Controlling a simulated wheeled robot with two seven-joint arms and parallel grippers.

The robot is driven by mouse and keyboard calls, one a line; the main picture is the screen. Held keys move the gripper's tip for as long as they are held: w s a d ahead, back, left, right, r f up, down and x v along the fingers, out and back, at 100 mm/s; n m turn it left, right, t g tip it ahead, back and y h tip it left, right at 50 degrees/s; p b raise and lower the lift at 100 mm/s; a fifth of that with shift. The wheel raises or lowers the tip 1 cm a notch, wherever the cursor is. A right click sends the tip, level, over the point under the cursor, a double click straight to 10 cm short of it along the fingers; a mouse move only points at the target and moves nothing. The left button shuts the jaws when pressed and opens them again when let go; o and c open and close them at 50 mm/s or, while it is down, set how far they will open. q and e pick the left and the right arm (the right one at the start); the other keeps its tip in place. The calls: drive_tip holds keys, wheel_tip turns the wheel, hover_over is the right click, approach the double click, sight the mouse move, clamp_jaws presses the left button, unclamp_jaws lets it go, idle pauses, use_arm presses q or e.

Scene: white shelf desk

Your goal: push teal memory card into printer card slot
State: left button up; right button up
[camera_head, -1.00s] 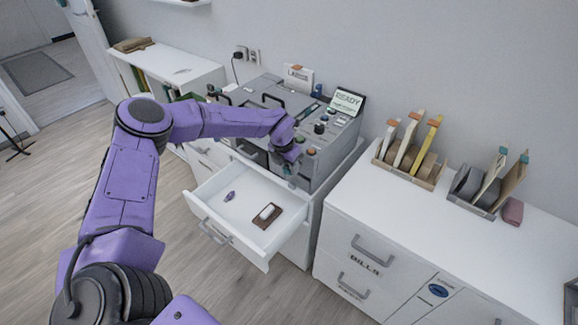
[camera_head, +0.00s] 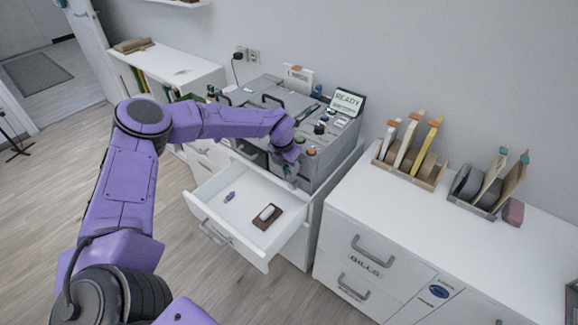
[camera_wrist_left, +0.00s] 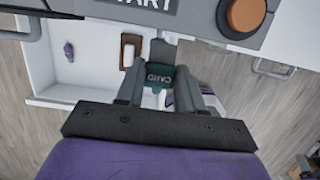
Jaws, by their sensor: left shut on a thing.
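The teal memory card (camera_wrist_left: 160,82), marked "CARD", shows between the two fingers of my left gripper (camera_wrist_left: 164,72) in the left wrist view; the gripper is shut on it. In the head view my left gripper (camera_head: 291,171) is at the front face of the grey printer (camera_head: 322,162), and the card is hard to make out there. The printer also shows along the top of the left wrist view (camera_wrist_left: 205,22). The slot is not clearly visible, so I cannot tell how far the card is in. The printer's screen (camera_head: 346,102) reads "READY" with a smaller second line.
An open white drawer (camera_head: 233,243) lies below the gripper, holding a small purple thing (camera_head: 229,196) and a brown block with a white piece (camera_head: 267,216). An orange button (camera_wrist_left: 246,14) is close by. A white cabinet (camera_head: 395,215) with file holders stands right.

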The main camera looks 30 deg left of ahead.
use_arm(q)
drive_tip(key=shift+w+d+f+b, duration=0.1)
drive_tip(key=shift+w+d+b, duration=0.05)
drive_tip(key=shift+w+b, duration=1.25)
drive_tip(key=o, duration=1.1)
drive_tip(key=b+v, duration=0.1)
drive_tip(key=v, duration=0.9)
drive_tip(key=shift+r+b, duration=0.3)
drive_tip(key=shift+r, duration=0.05)
drive_tip(key=shift+s, duration=0.1)
